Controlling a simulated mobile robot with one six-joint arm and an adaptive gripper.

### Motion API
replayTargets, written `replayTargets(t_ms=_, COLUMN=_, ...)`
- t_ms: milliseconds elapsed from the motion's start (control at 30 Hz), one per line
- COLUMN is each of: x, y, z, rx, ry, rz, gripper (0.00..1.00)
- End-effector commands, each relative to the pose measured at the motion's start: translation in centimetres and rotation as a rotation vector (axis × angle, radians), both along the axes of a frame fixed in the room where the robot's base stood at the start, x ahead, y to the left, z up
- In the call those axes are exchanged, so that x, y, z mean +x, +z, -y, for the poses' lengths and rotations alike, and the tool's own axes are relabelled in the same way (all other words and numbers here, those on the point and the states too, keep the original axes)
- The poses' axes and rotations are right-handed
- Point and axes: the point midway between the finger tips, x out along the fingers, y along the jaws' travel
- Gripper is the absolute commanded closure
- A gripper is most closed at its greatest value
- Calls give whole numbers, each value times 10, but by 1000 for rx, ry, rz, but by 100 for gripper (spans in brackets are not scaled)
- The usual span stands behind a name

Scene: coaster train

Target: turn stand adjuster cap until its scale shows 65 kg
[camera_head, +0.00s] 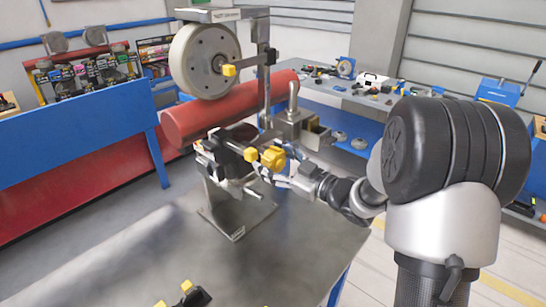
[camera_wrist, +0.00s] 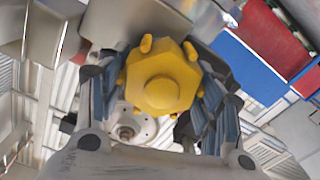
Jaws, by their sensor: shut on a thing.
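The stand (camera_head: 222,203) is a grey metal fixture on the grey table, with dark clamp parts at its upper half. The yellow adjuster cap (camera_head: 272,158) sticks out from its right side. In the wrist view the cap (camera_wrist: 162,82) is face-on, a faceted yellow knob with a round raised centre and small lugs. My gripper (camera_head: 284,166) reaches it from the right and is shut on the cap, with one finger on either side in the wrist view. No scale or kg reading can be made out in either view.
A pale wheel (camera_head: 203,60) hangs above the stand, with another yellow knob (camera_head: 229,70) in front. A red cylinder (camera_head: 190,122) lies behind. More yellow-tipped parts (camera_head: 186,288) sit at the table's front edge. The table (camera_head: 300,255) is clear to the right of the stand.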

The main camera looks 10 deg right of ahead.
Motion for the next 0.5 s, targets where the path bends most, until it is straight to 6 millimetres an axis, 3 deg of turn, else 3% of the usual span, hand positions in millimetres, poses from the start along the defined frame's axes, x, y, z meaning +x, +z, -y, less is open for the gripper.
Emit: replayTargets(t_ms=500, x=2, y=3, z=2, rx=382, ry=-1, rz=-279, gripper=64)
